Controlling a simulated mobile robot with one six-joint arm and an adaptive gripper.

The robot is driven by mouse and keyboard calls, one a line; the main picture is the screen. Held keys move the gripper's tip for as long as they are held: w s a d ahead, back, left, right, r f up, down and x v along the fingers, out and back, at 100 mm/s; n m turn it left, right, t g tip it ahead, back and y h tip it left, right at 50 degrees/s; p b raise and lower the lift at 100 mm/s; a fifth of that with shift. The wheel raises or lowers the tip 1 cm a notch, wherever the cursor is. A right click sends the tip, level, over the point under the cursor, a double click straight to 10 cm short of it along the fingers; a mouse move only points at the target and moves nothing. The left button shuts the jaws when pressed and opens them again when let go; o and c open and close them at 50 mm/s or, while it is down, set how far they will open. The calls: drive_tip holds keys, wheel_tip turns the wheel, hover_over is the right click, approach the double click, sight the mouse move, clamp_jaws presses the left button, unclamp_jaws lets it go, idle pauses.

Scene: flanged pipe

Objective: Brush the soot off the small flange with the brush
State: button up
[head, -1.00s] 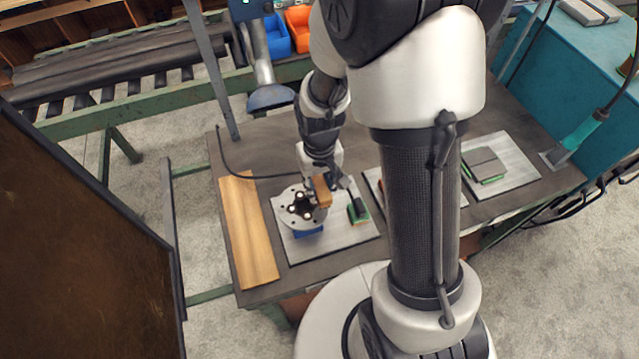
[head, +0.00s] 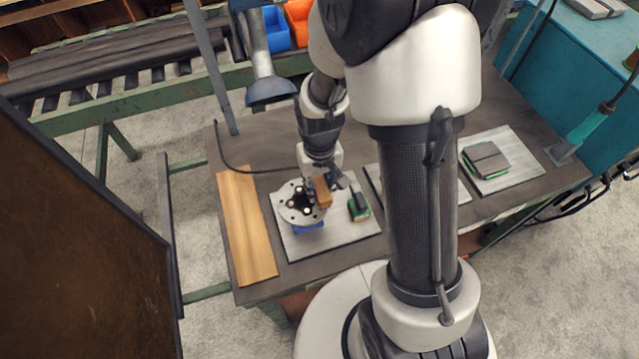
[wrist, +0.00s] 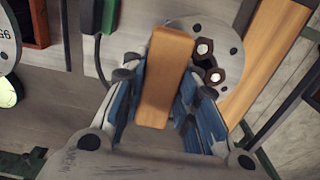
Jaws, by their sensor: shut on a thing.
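The small flange (head: 291,211) is a round grey disc with bolts around a dark middle, raised on a blue support on a pale board. The wrist view shows part of the flange (wrist: 226,40) and two bolts; the brush hides the rest. The brush (head: 322,192) has a wooden block; its bristles are hidden. My gripper (head: 331,181) is shut on it, with blue finger pads on both sides of the block (wrist: 166,70) in the wrist view. The brush is over the flange's right side; I cannot tell whether they touch. I cannot make out soot clearly.
A green-and-black block (head: 359,207) stands close right of the flange. A wooden plank (head: 247,225) lies to the left. A grey-and-green pad (head: 486,160) lies on another pale board. A hood on a pipe (head: 270,91) stands behind.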

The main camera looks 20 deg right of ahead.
sight(296, 203)
drive_tip(key=shift+f+b, duration=0.4)
drive_tip(key=shift+f, duration=0.15)
drive_tip(key=shift+a+r, duration=0.2)
drive_tip(key=shift+a, duration=1.25)
drive_tip(key=shift+a+f, duration=0.2)
drive_tip(key=shift+a, duration=2.65)
drive_tip(key=shift+d+r, duration=0.1)
drive_tip(key=shift+d, duration=4.2)
drive_tip(key=shift+a, duration=4.3)
drive_tip(key=shift+d, duration=4.3)
drive_tip(key=shift+a, duration=3.1)
